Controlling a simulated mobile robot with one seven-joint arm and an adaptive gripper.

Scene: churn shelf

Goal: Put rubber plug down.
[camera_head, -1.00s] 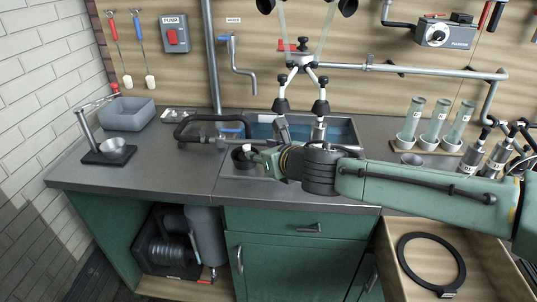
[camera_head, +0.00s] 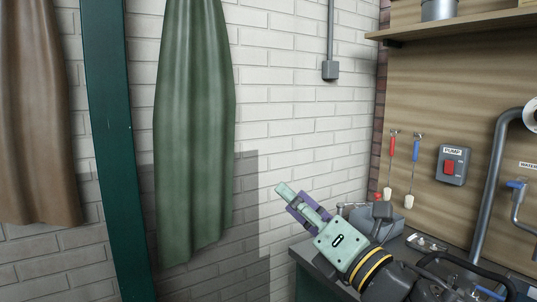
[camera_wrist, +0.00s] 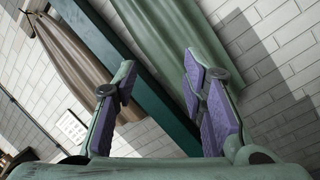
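My gripper (camera_head: 303,207) is raised at the left end of the bench in the head view, pointing up and left toward the wall. In the wrist view its two purple-padded fingers (camera_wrist: 160,80) stand well apart. Only the wall, a teal post and curtains show between them, so it is open and empty. I cannot make out the rubber plug in either current view.
A green curtain (camera_head: 195,130), a teal post (camera_head: 108,150) and a brown curtain (camera_head: 38,110) hang or stand along the white brick wall. A grey basin (camera_head: 383,222) is on the bench behind my gripper. A pump switch (camera_head: 451,166) is on the wood panel.

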